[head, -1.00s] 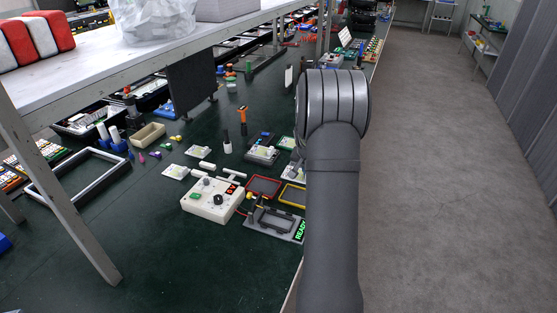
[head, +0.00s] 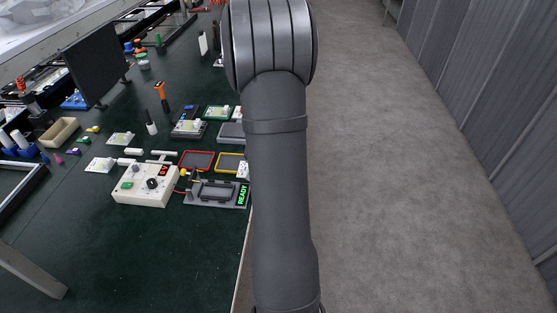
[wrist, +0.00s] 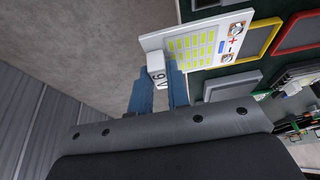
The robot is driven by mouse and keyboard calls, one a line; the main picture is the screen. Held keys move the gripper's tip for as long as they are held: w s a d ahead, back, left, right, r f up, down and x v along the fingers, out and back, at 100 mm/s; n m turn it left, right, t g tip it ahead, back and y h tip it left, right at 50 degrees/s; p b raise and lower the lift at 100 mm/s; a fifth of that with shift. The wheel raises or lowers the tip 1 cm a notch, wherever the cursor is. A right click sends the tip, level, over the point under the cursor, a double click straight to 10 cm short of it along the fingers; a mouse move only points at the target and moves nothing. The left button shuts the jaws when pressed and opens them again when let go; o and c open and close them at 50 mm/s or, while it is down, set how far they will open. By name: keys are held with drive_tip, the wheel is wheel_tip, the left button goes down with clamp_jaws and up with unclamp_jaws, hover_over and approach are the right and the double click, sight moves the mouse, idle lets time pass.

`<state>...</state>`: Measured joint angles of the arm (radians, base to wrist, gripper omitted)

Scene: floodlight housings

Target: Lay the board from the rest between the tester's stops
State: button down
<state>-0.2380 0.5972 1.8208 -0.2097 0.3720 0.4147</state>
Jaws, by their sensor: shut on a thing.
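My gripper (wrist: 160,77) is shut on the white board (wrist: 207,45), holding it by its block marked 9V. The board has a grid of yellow patches, plus and minus marks and two round metal contacts; the wrist view shows it raised and tilted. In the head view only an edge of the board (head: 243,169) shows beside my arm, which hides the gripper. The tester's grey bed (head: 215,193), with dark stops around a recess and a green READY sign, lies just left of my arm. The grey rest (head: 231,132) looks empty, partly covered by my arm.
A red-framed tray (head: 197,160) and a yellow-framed tray (head: 228,162) lie behind the tester bed. A white control box (head: 146,185) with a knob stands left of it. Several other boards lie farther back. The green bench in front is clear.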

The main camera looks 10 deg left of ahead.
drive_tip(key=s+a+r, duration=0.1)
drive_tip(key=s+a, duration=0.2)
drive_tip(key=a, duration=0.3)
drive_tip(key=s+a, duration=0.3)
drive_tip(key=a, duration=0.3)
drive_tip(key=shift+w+a+f, duration=0.1)
drive_tip(key=shift+w+f, duration=0.05)
drive_tip(key=shift+f, duration=1.15)
drive_tip(key=shift+w+a+f, duration=0.1)
drive_tip(key=shift+f, duration=1.2)
drive_tip(key=shift+f, duration=0.7)
drive_tip(key=c, duration=1.3)
unclamp_jaws()
drive_tip(key=shift+r, duration=0.1)
drive_tip(key=v, duration=1.7)
drive_tip(key=shift+s, duration=0.35)
drive_tip(key=x, duration=1.7)
drive_tip(key=shift+w, duration=0.3)
